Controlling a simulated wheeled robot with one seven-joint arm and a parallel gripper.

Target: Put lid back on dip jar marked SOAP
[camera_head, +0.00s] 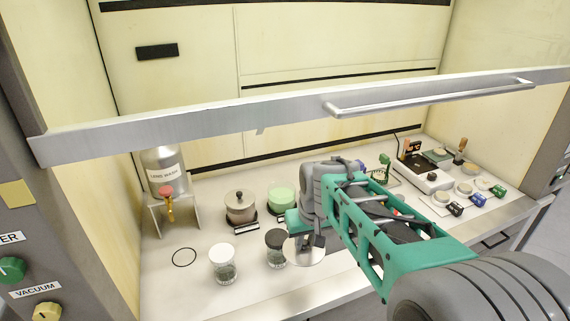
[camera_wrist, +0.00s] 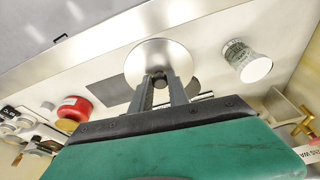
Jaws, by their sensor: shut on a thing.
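My gripper (camera_head: 317,240) is shut on the small dark knob of a round steel lid (camera_head: 303,252). In the wrist view the fingers (camera_wrist: 160,84) close on the knob, and the lid (camera_wrist: 160,55) spreads out beyond them. The lid is over the front of the bench, right of a black-topped jar (camera_head: 277,250). A dip jar with green contents (camera_head: 281,194) stands behind, left of my wrist, and looks open. A second dip jar (camera_head: 240,208) to its left has a lid with a dark knob. Their label plates are too small to read.
A white-topped jar (camera_head: 223,264) stands front left; the wrist view also shows it (camera_wrist: 252,64). A LENS WASH tank (camera_head: 166,175) with a tap is at back left. A raised sash (camera_head: 230,118) crosses above the bench. A scale (camera_head: 420,174) and small dishes are at right.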

